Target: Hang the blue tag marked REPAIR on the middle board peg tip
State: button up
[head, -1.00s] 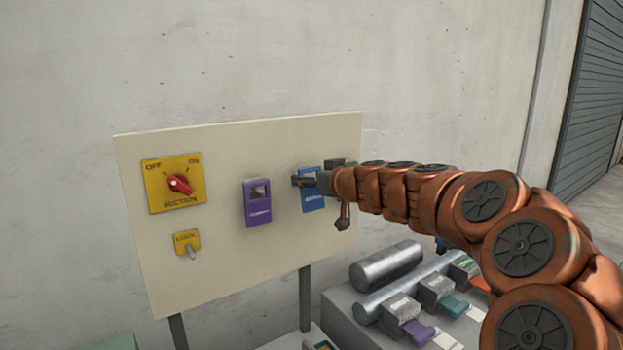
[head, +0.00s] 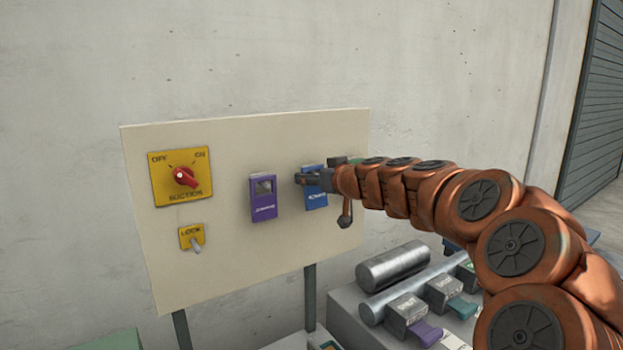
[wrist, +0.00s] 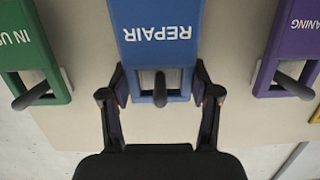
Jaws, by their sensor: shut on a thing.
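The blue tag (wrist: 158,45) marked REPAIR is at the centre of the wrist view, its lettering upside down there. In the head view the blue tag (head: 316,199) is partly hidden by my gripper (head: 305,178). In the wrist view my gripper (wrist: 160,95) is shut on the tag's end, one finger at each side edge. The dark middle peg (wrist: 160,90) shows at that end of the tag, its tip sticking out toward the wrist camera. The tag lies close along the board (head: 235,262); I cannot tell any small gap behind it.
A purple tag (head: 263,198) hangs left of the blue one; a green tag (wrist: 27,50), marked IN USE, is on the other side. The board also carries a red suction knob (head: 185,177) and a lock switch (head: 195,243). A machine with rollers (head: 393,264) stands below right.

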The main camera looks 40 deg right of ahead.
jog(key=o, duration=1.2)
jog(key=v, duration=1.2)
